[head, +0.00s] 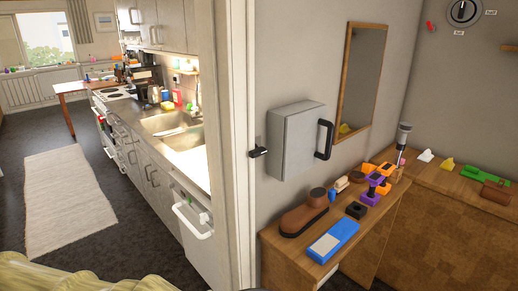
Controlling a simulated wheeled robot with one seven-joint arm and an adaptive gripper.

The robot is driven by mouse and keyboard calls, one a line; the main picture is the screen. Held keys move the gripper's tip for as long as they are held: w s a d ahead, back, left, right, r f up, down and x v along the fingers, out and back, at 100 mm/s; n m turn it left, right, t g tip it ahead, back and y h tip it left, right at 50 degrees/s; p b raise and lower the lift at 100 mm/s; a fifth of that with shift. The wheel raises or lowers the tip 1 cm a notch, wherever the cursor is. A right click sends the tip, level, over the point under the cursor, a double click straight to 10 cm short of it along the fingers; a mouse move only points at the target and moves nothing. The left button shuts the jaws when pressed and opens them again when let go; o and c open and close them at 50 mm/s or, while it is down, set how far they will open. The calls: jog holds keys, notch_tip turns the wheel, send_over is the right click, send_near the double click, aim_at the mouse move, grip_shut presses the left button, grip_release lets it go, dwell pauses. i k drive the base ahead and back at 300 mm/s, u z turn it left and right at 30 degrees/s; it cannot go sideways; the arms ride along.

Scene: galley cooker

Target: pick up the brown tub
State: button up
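A small brown round tub-like piece (318,197) shows on the wooden desk (282,262), at the far end of a long brown rounded object (303,219). I cannot tell whether the two are joined or one stands behind the other. Another low brown object (497,192) lies on the counter at the right edge; its shape is hard to tell. My gripper is not in view.
A blue-and-grey block (334,241), a black block (356,210), purple and orange items (375,188) and a flashlight-like object (402,140) crowd the desk. A grey wall cabinet (296,140) hangs above. A door frame (238,150) separates the kitchen; its floor rug (65,200) lies clear.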

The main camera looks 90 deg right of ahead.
aim_at(497, 196)
jog(key=z, duration=4.45)
jog(key=i, duration=1.65)
